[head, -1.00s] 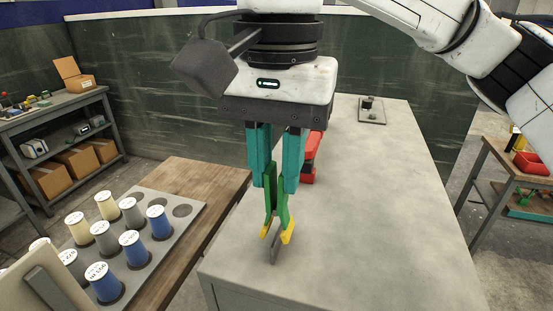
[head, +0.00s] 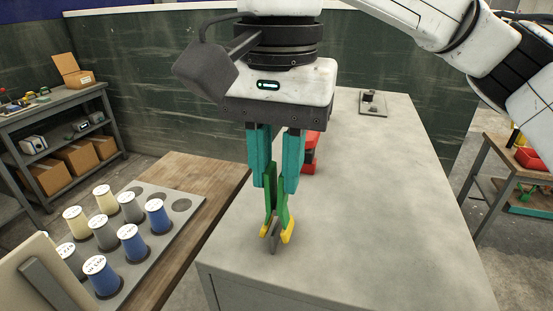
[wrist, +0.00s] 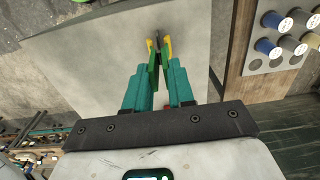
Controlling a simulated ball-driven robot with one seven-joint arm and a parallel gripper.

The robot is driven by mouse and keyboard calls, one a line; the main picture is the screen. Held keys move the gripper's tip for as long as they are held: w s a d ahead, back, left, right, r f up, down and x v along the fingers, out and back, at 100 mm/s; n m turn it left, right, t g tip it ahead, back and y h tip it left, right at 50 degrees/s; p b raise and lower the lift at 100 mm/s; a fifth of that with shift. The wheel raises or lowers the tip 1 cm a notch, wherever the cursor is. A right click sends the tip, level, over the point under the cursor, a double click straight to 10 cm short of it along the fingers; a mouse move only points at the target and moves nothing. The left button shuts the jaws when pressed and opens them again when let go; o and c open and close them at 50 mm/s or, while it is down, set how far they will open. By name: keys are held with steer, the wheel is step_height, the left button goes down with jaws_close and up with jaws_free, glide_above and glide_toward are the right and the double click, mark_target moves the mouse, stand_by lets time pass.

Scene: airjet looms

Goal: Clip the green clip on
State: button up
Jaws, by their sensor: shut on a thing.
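My gripper (head: 275,187) is shut on the green clip (head: 283,205), with one teal finger on each side of its arms. The clip hangs upright with its yellow tips (head: 289,231) pointing down and spread apart. A thin grey upright plate (head: 274,240) stands near the front of the grey tabletop (head: 370,220), between the yellow tips. I cannot tell whether the tips touch it. In the wrist view the clip (wrist: 153,72) sits between the teal fingers, and the dark plate (wrist: 159,41) shows between its tips.
A red object (head: 311,155) stands behind my gripper on the tabletop. A small plate with dark parts (head: 372,103) lies at the far end. Left is a wooden bench (head: 216,182) with a rack of spools (head: 165,192). The tabletop's right side is clear.

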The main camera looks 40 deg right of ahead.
steer(key=shift+f, duration=0.2)
steer(key=o, duration=0.7)
steer(key=shift+o, duration=0.2)
step_height(320, 180, up, 11)
steer(key=shift+b, duration=0.4)
steer(key=shift+f, duration=0.15)
